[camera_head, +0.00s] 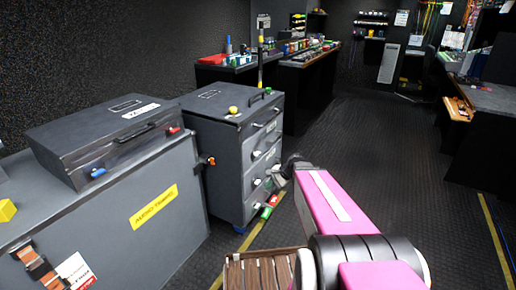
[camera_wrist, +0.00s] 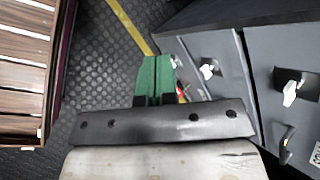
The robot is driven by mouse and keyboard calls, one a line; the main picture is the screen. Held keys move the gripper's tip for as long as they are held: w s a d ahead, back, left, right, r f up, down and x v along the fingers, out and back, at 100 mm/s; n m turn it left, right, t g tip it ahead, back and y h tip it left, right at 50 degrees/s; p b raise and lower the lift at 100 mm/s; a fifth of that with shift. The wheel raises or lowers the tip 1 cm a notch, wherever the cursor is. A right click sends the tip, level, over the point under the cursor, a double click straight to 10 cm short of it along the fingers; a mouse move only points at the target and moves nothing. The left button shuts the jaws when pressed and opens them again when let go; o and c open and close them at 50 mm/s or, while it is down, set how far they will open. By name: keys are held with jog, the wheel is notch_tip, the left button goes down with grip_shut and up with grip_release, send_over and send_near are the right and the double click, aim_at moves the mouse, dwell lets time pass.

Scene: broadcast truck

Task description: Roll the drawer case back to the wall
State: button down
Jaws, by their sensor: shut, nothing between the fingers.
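The drawer case (camera_head: 228,165) is a grey upright cabinet with several drawers, left of the picture's middle in the head view. It stands on the floor beside a larger grey case. Its drawer fronts, with pale latches, also show at the right of the wrist view (camera_wrist: 222,65). My gripper (camera_head: 267,211) is low in front of the drawer fronts. In the wrist view its green fingers (camera_wrist: 157,76) are together, with nothing seen between them. They are close to the case's lower front; whether they touch it I cannot tell. The case's base is partly hidden.
A large grey case (camera_head: 110,215) with a flat case (camera_head: 105,140) on top stands at left. A slatted wooden thing (camera_head: 262,268) lies below my arm. Benches with gear (camera_head: 305,75) stand behind; a desk (camera_head: 485,95) is at right. The patterned floor (camera_head: 385,150) between is clear.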

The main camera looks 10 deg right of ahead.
jog(key=w+d+r+m+t+y, duration=0.3)
jog(key=w+m+t+y, duration=0.1)
jog(key=w+m, duration=0.35)
jog(key=m+t+y, duration=0.2)
jog(key=m+t, duration=0.3)
jog(key=m, duration=0.2)
send_near(254, 145)
jog(key=x, duration=0.7)
jog(key=shift+a+r, duration=0.2)
jog(key=shift+a, duration=0.1)
jog(key=shift+w+a, duration=0.1)
jog(key=x, duration=2.8)
jog(key=shift+a, duration=0.45)
jog(key=shift+a+r, duration=0.1)
jog(key=shift+r, duration=0.05)
